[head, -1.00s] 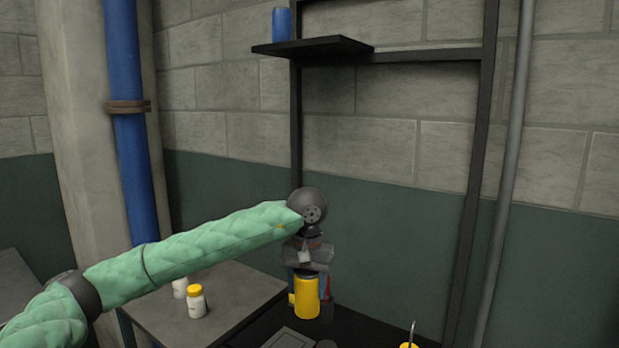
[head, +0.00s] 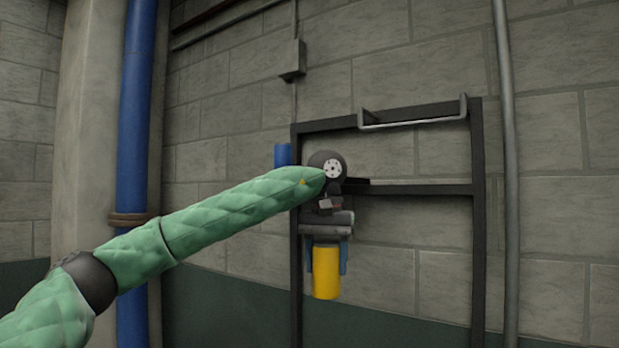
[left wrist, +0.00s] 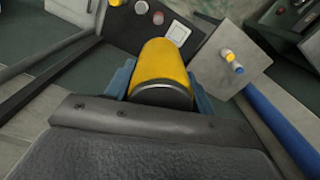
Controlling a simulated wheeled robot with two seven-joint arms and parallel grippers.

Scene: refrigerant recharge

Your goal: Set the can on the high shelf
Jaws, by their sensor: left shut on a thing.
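My left gripper (head: 326,260) is shut on a yellow can (head: 326,274) and holds it upright in the air in front of the black frame. In the left wrist view the yellow can (left wrist: 163,72) sits between the blue fingers (left wrist: 160,90), with its dark end toward the camera. The can hangs lower than the shelf in the head view. My right gripper is in neither view.
A blue cylinder (head: 283,155) stands at the shelf's left end. The black frame (head: 478,230) has uprights on both sides. A blue pipe (head: 137,120) runs up at left.

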